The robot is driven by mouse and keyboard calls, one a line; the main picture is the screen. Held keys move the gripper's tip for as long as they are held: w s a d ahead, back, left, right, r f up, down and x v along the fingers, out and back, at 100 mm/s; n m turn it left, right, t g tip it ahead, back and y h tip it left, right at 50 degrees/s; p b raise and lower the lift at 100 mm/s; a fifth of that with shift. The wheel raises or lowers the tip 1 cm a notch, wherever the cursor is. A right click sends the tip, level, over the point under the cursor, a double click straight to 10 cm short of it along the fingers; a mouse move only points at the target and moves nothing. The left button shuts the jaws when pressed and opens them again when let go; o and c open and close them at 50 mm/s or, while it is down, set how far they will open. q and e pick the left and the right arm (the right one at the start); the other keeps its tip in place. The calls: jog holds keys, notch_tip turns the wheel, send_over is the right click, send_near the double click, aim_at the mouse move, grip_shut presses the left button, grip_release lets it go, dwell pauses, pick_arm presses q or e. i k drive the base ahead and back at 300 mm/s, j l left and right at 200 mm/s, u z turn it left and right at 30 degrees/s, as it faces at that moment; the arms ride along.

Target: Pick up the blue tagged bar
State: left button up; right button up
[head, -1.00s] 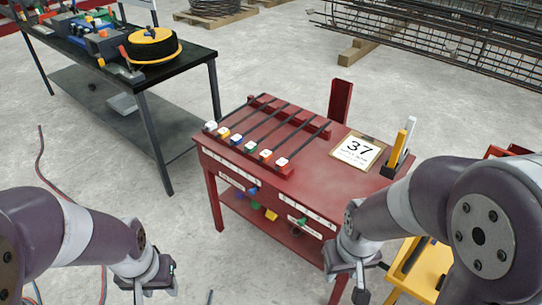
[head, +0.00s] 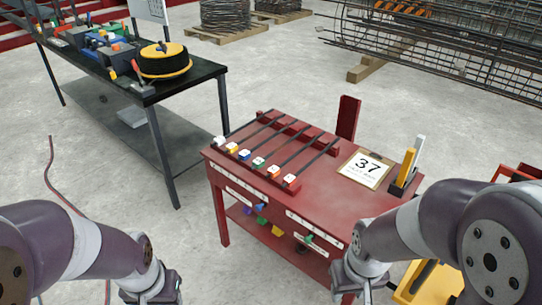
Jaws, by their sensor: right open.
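The blue tagged bar (head: 244,155) is a thin dark bar with a blue tag under a white cap at its near end. It lies third from the left in a row of several tagged bars on the red table (head: 325,196). Its far part reaches back to a red rack rail. My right gripper (head: 357,294) is open and empty, low at the front of the table and apart from the bars. My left gripper (head: 152,298) is at the bottom left, left of the table. Its fingers are cut off by the picture edge.
A clipboard marked 37 (head: 366,168) and a holder with yellow and white upright pieces (head: 405,168) stand on the table's right. A black workbench (head: 205,73) with tools is at the back left. Grey floor between is clear.

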aim_at(245, 155)
jog(key=z, duration=0.4)
jog(key=l+z, duration=0.15)
jog(key=z, duration=0.65)
jog(key=l+z, duration=0.1)
jog(key=z, duration=0.3)
jog(key=i+z, duration=0.1)
jog(key=z, duration=0.3)
jog(key=u, duration=2.05)
jog(key=i+j, duration=0.25)
jog(key=i, duration=0.2)
jog(key=i+j, duration=0.2)
jog(key=i, duration=0.25)
jog(key=i+j, duration=0.25)
jog(key=i, duration=0.15)
jog(key=i+j+u, duration=0.1)
jog(key=i, duration=0.35)
jog(key=i+j, duration=0.3)
jog(key=i, duration=0.15)
